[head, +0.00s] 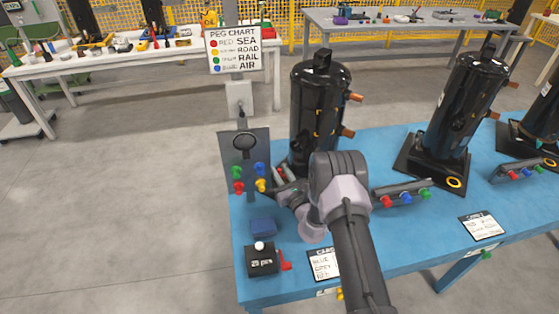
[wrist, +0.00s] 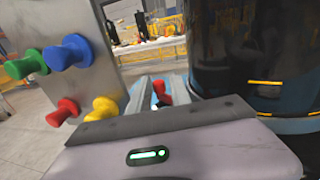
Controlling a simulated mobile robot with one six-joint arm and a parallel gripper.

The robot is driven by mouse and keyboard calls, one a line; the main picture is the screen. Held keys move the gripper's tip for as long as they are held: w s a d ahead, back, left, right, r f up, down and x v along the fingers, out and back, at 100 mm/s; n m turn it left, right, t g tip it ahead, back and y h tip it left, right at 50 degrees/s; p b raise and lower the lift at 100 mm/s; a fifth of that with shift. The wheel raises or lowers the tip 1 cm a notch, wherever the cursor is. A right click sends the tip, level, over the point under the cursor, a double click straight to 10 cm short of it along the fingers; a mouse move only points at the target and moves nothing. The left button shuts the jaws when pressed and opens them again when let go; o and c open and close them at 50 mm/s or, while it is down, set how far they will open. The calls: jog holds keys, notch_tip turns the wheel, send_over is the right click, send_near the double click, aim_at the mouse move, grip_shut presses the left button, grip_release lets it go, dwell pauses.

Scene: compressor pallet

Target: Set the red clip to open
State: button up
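A small red part (wrist: 161,92), which may be the red clip, shows between my fingers in the wrist view. Something dark is beside it. In the head view it is a small red spot (head: 281,171) at the fingertips, at the foot of the left black compressor (head: 318,105). My gripper (head: 282,174) points away from me, between the peg panel and that compressor. Its two grey fingers (wrist: 158,88) stand apart in the wrist view, with gaps beside the red part. The clip's setting cannot be made out. A red lever (head: 285,264) is on the black box marked 25 PSI (head: 262,260).
The grey peg panel (head: 232,150) stands close on my gripper's left; its yellow peg (wrist: 101,108) is nearest. A rail of coloured pegs (head: 402,191) and other compressors (head: 452,110) stand to the right.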

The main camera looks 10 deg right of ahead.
jog(key=shift+w+a, duration=0.15)
jog(key=shift+w, duration=0.25)
jog(key=shift+s, duration=0.1)
jog(key=shift+c, duration=0.3)
grip_shut()
